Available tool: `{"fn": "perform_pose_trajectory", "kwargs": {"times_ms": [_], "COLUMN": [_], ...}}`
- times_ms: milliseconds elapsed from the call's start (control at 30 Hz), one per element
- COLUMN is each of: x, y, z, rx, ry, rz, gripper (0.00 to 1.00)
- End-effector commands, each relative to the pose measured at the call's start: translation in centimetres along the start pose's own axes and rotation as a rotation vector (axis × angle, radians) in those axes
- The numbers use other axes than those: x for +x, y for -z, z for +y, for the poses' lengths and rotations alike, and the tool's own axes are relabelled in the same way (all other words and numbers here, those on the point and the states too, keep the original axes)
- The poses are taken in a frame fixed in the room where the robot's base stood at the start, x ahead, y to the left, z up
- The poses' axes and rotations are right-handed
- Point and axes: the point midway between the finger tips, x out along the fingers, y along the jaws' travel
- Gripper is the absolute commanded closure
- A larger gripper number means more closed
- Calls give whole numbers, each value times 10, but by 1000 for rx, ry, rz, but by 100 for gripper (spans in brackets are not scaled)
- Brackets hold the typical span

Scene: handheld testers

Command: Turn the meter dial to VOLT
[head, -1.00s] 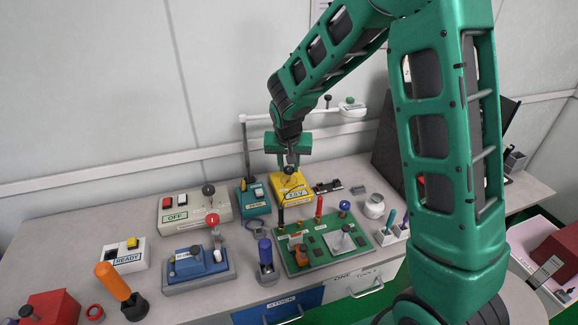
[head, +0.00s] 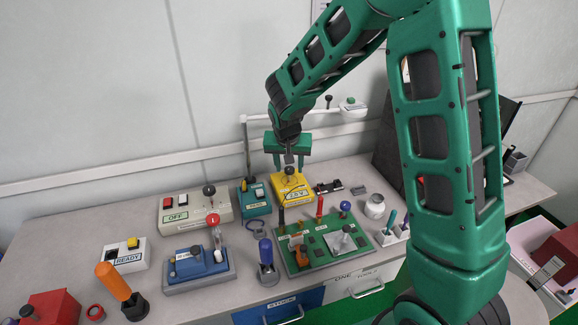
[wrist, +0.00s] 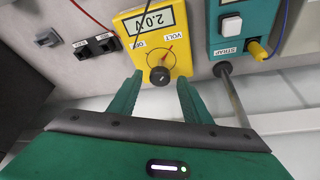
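The yellow meter (head: 299,195) stands at the back of the bench, and its face shows in the wrist view (wrist: 178,62). Its black round dial (wrist: 160,76) sits below the OFF and VOLT labels, which appear upside down there. A thin red pointer (wrist: 168,50) slants from the dial towards the VOLT label (wrist: 175,36). The display (wrist: 151,20) is lit with a reading that looks like 2.0 V. My gripper (head: 289,166) is above the dial with its fingers spread. In the wrist view my gripper (wrist: 160,80) is empty, one finger either side of the dial, with gaps.
A teal tester (head: 254,199) stands close left of the meter, with a yellow plug. A green circuit board (head: 297,262) with upright probes is in front. A black connector block (head: 327,188) is to the right. A lamp post stands behind.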

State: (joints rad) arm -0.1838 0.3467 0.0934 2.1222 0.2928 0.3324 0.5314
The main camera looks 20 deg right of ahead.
Motion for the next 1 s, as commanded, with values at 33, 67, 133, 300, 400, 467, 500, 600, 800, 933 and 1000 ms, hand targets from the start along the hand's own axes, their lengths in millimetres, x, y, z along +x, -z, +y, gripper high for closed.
{"fn": "perform_pose_trajectory", "kwargs": {"times_ms": [33,67,133,300,400,467,500,600,800,933,1000], "x": [-1,-2,-8,-34,-54,-65,-72,-87,-104,-107,-107], "y": [0,0,0,1,1,1,1,1,1,1,1], "z": [0,0,0,-1,-1,-1,-1,-1,-1,-1,-1], "rx": [0,0,0,-1,-1,-1,-1,0,0,0,0], "ry": [0,1,1,2,3,3,3,2,0,0,0], "rz": [0,1,2,3,3,3,3,2,0,0,0], "gripper": [56,56,56,56,56,56,56,56,56,56,56]}}
